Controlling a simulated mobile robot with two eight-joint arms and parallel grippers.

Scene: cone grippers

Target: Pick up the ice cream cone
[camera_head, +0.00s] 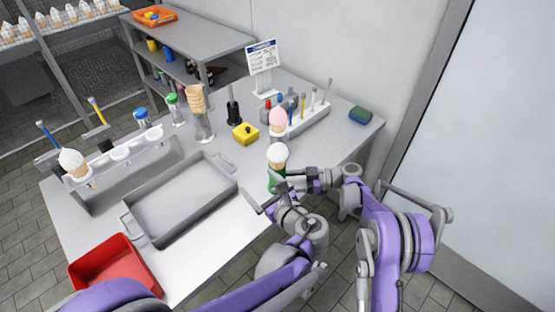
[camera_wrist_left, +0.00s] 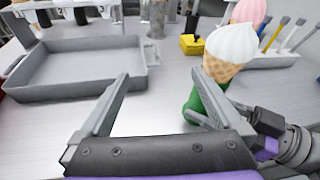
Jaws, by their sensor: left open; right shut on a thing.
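A waffle cone with white ice cream (camera_head: 278,156) stands upright above a green holder (camera_head: 272,184) near the table's right front edge. The cone (camera_wrist_left: 232,48) and green holder (camera_wrist_left: 205,100) also show at the right of the left wrist view. My right gripper (camera_head: 287,181) is shut on the green holder, below the cone. My left gripper (camera_head: 262,198) is open and empty, low beside the holder. In the left wrist view, its fingers (camera_wrist_left: 160,76) are spread, the right finger close to the holder. The cone's tip is hidden in the holder.
A pink cone (camera_head: 278,120) stands behind, by a rack of tools (camera_head: 308,120). Another white cone (camera_head: 72,160) sits in the left rack (camera_head: 125,168). A grey tray (camera_head: 185,228), red bin (camera_head: 112,262), yellow block (camera_head: 245,133) and stacked cones (camera_head: 196,98) are on the table.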

